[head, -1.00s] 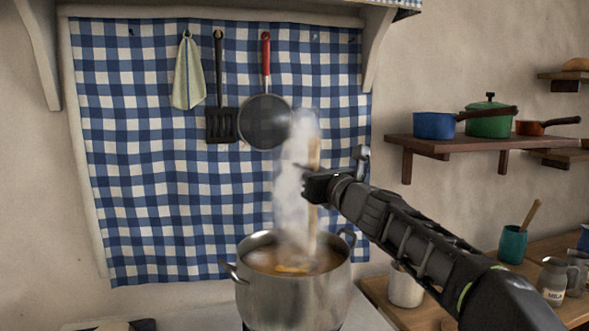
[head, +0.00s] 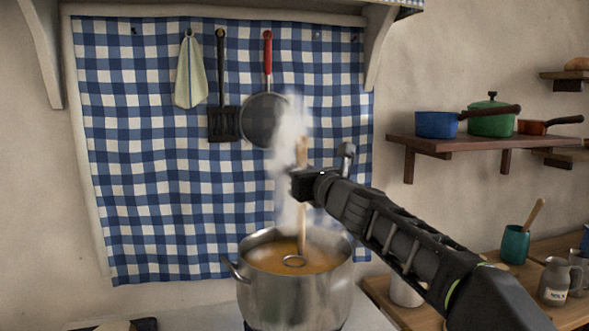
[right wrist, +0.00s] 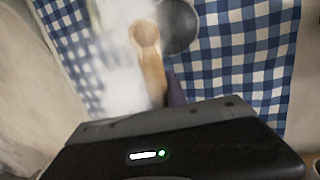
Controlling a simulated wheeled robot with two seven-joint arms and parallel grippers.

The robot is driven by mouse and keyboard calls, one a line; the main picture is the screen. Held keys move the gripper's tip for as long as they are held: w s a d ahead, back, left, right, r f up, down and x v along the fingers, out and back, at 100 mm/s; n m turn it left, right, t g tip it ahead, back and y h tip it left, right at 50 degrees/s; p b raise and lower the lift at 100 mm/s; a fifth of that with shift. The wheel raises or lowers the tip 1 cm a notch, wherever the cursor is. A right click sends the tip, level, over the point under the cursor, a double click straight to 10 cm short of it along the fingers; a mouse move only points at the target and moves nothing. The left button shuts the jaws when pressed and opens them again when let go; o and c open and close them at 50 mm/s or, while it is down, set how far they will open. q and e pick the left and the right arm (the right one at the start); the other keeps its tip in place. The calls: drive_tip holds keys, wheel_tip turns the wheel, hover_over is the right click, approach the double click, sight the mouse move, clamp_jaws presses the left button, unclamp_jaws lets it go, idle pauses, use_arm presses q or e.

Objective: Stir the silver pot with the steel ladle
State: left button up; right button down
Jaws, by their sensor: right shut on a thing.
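The silver pot (head: 295,300) stands on the stove with orange-brown soup (head: 270,262) in it and steam rising. My right gripper (head: 298,184) is above the pot, shut on the ladle (head: 302,232). The ladle is nearly upright, with a tan, wood-like handle. A grey ring that looks like its bowl's rim shows at the soup's surface, inside the pot. In the right wrist view the handle's rounded top (right wrist: 145,34) rises past the gripper, partly veiled by steam. The fingertips are hard to make out. My left gripper is out of view.
A pan (head: 264,120), a spatula (head: 222,122) and a towel (head: 190,78) hang on the checked cloth (head: 160,190) behind the pot. A shelf (head: 440,146) with pots is at right. The counter at lower right holds a teal cup (head: 515,245) and a milk jug (head: 553,285).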

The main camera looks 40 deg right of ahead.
wheel_tip(320, 180, up, 7)
drive_tip(key=p, duration=0.7)
drive_tip(key=shift+r, duration=0.2)
idle(1.0)
